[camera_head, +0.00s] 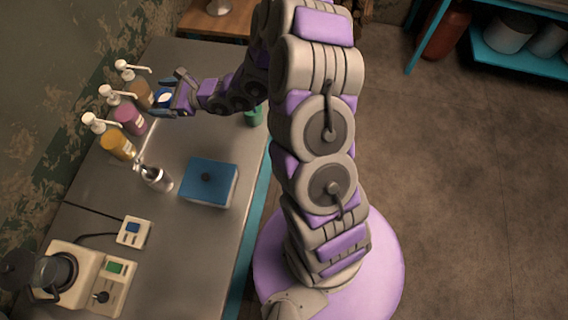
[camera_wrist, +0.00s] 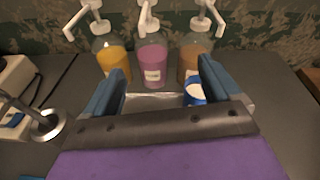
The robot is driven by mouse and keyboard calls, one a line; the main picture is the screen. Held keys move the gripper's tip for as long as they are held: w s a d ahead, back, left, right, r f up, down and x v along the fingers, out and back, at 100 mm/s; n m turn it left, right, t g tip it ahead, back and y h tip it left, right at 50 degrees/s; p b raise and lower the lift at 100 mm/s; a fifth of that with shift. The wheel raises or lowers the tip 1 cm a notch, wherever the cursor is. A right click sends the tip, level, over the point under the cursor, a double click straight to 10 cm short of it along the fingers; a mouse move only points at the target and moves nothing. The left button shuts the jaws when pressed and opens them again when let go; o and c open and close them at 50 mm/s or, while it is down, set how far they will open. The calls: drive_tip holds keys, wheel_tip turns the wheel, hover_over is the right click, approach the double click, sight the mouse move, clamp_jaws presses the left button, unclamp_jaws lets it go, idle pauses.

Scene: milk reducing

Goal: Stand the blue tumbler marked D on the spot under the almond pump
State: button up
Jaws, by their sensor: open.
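The blue tumbler (camera_head: 164,97) stands upright in front of the brown bottle's pump (camera_head: 128,69). It also shows in the wrist view (camera_wrist: 195,93), close to my right finger and partly hidden by it. A white patch shows on it; no letter can be read. My gripper (camera_head: 173,94) is open around the tumbler's area, and in the wrist view (camera_wrist: 160,84) the tumbler is off-centre to the right. Three pump bottles stand in a row: yellow (camera_wrist: 114,65), pink (camera_wrist: 152,66) and brown (camera_wrist: 192,62). Their labels are too small to read, so I cannot tell which is almond.
A metal tray (camera_wrist: 150,103) lies before the bottles. A metal cup with utensils (camera_head: 158,180) and a blue box (camera_head: 208,183) stand nearer. A green object (camera_head: 254,118) is partly hidden by my arm. A beige machine (camera_head: 70,268) stands at the lower left.

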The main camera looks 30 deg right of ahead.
drive_tip(key=s+a+r+n+g+y, duration=0.2)
drive_tip(key=s+a+r+n+g, duration=0.25)
drive_tip(key=s+r+n, duration=0.35)
drive_tip(key=s+a+r+n+g+y, duration=0.2)
drive_tip(key=s+a+r+n+g, duration=0.3)
drive_tip(key=s, duration=0.4)
drive_tip(key=s+d+r+n+g+h, duration=0.1)
drive_tip(key=s+n+g+h, duration=0.35)
drive_tip(key=s, duration=0.75)
drive_tip(key=s+d+n+h, duration=0.3)
drive_tip(key=s+d+h, duration=0.2)
drive_tip(key=d, duration=0.6)
drive_tip(key=s+d+f+n+t+h, duration=0.1)
drive_tip(key=s+d+n+h, duration=0.3)
drive_tip(key=s+d, duration=0.4)
drive_tip(key=d+h, duration=0.1)
drive_tip(key=d, duration=0.1)
drive_tip(key=shift+s+d+t, duration=0.3)
drive_tip(key=shift+s+d, duration=0.05)
